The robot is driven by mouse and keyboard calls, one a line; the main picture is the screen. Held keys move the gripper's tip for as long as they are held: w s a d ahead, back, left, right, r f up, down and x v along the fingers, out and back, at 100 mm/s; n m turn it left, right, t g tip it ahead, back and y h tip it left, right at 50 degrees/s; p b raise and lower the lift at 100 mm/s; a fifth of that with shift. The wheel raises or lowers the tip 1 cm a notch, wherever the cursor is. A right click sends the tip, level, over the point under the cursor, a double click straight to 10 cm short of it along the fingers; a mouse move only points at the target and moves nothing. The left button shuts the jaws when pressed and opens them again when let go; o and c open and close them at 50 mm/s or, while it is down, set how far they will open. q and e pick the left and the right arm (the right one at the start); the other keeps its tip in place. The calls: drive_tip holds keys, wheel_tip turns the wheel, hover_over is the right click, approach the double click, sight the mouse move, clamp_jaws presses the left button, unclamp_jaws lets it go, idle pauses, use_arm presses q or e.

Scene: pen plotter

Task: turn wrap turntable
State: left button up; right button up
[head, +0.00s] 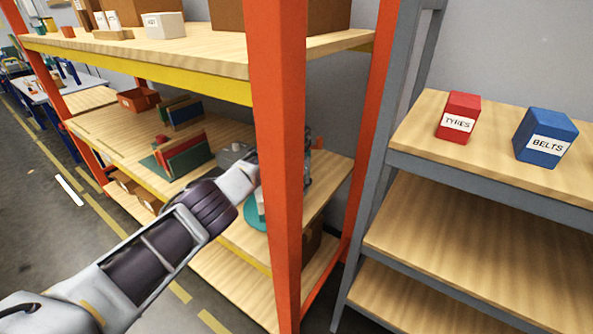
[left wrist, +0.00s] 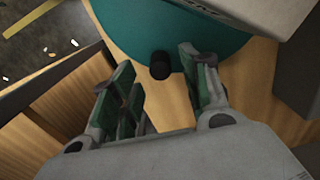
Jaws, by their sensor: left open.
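The teal round turntable (left wrist: 138,35) fills the upper part of the left wrist view. In the head view only a sliver of the turntable (head: 251,213) shows on the shelf, left of the orange post. A black knob (left wrist: 160,66) stands at its near edge. A pale box (left wrist: 265,10) sits on it, mostly cut off by the frame. My left gripper (left wrist: 157,68) is open, with its green-padded fingers on either side of the knob. I cannot tell whether they touch it. In the head view the post hides my left gripper's fingers. My right gripper is not in view.
The orange post (head: 276,150) stands close to my left arm. A yellow-edged upper shelf (head: 200,58) runs above it. Books (head: 183,155) and a red bin (head: 138,99) share the middle shelf.

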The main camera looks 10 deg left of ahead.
use_arm(q)
wheel_tip(320, 180, up, 8)
drive_tip(key=shift+r, duration=0.2)
idle(0.4)
